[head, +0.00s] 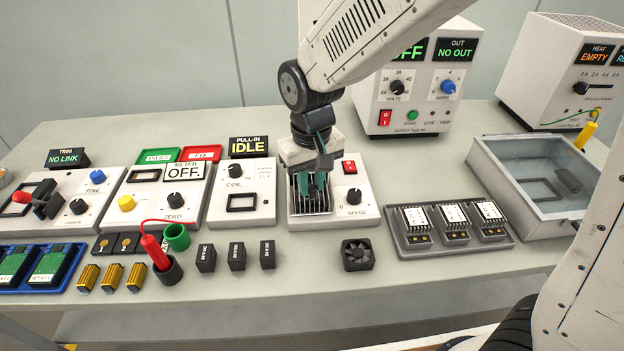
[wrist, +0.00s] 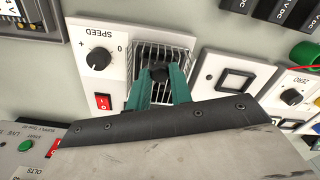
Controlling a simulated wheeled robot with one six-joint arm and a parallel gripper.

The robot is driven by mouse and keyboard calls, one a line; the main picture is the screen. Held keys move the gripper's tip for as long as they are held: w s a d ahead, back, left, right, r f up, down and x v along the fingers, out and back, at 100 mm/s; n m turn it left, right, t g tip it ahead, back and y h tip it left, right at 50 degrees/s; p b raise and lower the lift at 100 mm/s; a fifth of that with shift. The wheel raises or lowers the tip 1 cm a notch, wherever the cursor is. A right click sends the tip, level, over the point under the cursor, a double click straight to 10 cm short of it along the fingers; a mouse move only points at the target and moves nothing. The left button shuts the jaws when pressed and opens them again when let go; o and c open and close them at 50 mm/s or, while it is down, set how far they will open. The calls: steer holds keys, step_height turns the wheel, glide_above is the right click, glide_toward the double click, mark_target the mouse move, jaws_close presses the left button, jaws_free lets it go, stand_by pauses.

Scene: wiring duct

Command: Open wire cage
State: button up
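The wire cage (head: 307,197) is a box of metal bars on the front left part of the SPEED panel (head: 366,211). It lies flat over its opening, as far as I can see. In the wrist view the cage (wrist: 147,53) shows its bars and a dark round knob (wrist: 160,73). My gripper (head: 314,186) points down at the cage. In the wrist view the teal fingertips of my gripper (wrist: 161,76) are on either side of the knob and appear to touch it. The fingers hide part of the cage.
A red switch (head: 349,167) and the SPEED dial (head: 354,196) sit right of the cage. A small black fan (head: 357,255) lies on the table in front. The PULL-IN panel (head: 240,204) stands close on the left. A grey rack (head: 415,240) with several modules is on the right.

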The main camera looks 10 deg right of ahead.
jaws_close()
steer(key=shift+r, duration=0.1)
